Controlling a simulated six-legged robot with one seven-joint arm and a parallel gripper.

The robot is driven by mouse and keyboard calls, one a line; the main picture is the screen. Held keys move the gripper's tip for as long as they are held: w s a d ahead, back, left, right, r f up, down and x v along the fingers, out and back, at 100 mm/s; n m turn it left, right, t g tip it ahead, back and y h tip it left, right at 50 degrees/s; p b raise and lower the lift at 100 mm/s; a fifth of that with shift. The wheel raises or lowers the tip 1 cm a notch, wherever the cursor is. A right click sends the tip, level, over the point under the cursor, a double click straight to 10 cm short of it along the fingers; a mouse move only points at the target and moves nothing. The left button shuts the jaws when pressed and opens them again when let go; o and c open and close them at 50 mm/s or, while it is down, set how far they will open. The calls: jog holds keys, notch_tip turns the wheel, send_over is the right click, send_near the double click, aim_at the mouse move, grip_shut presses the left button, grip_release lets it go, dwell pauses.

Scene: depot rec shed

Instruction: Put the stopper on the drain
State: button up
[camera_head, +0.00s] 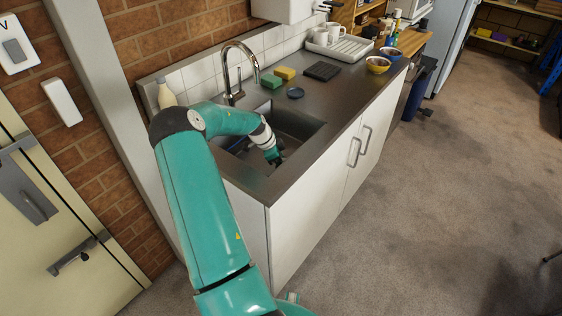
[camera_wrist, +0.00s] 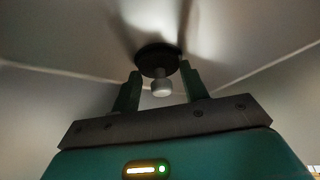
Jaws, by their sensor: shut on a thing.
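The stopper (camera_wrist: 152,57), a dark round disc with a pale knob, shows in the wrist view between my fingertips. My gripper (camera_wrist: 160,74) is shut on it by the knob, with the disc towards the sink floor. In the head view my gripper (camera_head: 277,159) reaches down inside the sink basin (camera_head: 300,124). The stopper cannot be made out there. The drain is not visible; the disc and my gripper may cover it. I cannot tell whether the disc touches the sink floor.
A curved tap (camera_head: 227,64) stands behind the basin. Bowls (camera_head: 378,65) and a dish rack (camera_head: 343,48) stand farther along.

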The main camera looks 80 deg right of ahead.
jog(key=o, duration=1.1)
jog(key=v, duration=1.2)
jog(key=shift+w, duration=0.1)
jog(key=shift+r, duration=0.1)
